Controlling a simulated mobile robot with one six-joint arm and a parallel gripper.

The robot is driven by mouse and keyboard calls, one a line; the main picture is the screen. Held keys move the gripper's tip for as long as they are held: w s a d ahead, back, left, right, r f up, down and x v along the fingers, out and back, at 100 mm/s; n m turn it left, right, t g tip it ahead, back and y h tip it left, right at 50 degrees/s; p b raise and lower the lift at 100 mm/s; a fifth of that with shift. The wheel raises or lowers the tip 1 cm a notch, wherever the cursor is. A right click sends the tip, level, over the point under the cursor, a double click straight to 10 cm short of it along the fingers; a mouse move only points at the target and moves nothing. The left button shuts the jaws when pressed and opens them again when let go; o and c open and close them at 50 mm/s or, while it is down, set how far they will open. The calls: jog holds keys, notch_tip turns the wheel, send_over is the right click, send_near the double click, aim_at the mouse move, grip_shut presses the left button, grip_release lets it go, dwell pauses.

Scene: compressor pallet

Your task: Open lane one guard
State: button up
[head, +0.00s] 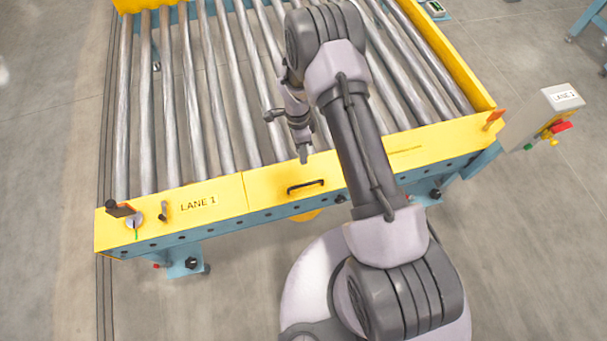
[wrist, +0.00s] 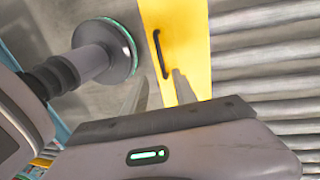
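My arm hides part of the guard's right side.
Metal rollers (head: 195,100) lie behind the rail. The floor left of the conveyor is clear.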

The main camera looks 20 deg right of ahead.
jog(key=b, duration=0.4)
send_over(304, 181)
jog(key=s, duration=0.3)
jog(key=f, duration=1)
jog(key=a+f, duration=0.1)
jog(key=f, duration=0.4)
jog(key=shift+w+f, duration=0.15)
jog(key=shift+f, duration=0.05)
grip_shut()
